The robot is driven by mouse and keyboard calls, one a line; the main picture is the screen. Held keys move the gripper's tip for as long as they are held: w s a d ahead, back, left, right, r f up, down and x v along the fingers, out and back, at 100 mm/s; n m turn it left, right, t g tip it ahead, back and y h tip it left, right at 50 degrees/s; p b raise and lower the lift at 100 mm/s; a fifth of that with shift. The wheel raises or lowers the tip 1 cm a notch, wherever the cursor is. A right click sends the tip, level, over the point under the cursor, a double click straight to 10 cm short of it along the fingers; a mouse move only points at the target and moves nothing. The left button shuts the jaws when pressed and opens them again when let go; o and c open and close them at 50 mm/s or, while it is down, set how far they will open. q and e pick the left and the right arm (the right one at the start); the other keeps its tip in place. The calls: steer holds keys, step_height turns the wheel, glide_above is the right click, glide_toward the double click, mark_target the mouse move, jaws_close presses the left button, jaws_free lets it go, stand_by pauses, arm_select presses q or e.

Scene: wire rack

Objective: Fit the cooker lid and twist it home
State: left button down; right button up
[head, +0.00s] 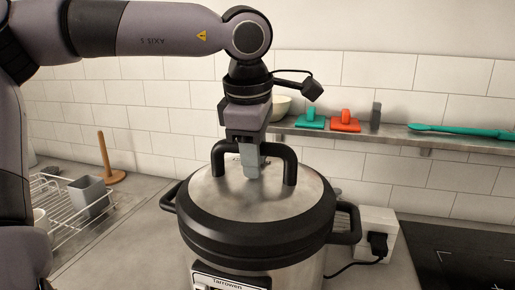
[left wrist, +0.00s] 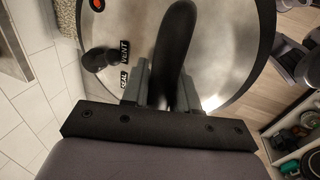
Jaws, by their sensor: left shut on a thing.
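The cooker (head: 290,265) stands on the counter, a steel pot with a black side handle at each side. The cooker lid (head: 212,190), steel with a thick black rim, sits on top of it and looks level. Whether it is locked cannot be told. My left gripper (head: 251,172) comes down from above and is shut on the lid's black arched handle (head: 289,165). In the left wrist view the handle (left wrist: 176,60) runs between the fingers. A black valve knob (left wrist: 97,59) with SEAL and VENT labels shows beside it on the lid. My right gripper is not in view.
A wire rack (head: 62,210) with a grey cup (head: 90,196) and a wooden paper-towel stand (head: 109,160) are at left. A wall shelf (head: 400,134) holds a bowl, coloured tools and a teal utensil. A wall socket with plug (head: 378,240) and a dark hob (head: 460,255) are at right.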

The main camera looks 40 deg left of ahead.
arm_select(q)
steer(key=c, duration=0.8)
jaws_free()
steer(key=shift+r, duration=0.15)
steer(key=shift+f, duration=0.2)
steer(key=v, duration=0.7)
steer(key=shift+r+b, duration=0.2)
steer(key=shift+b, duration=0.1)
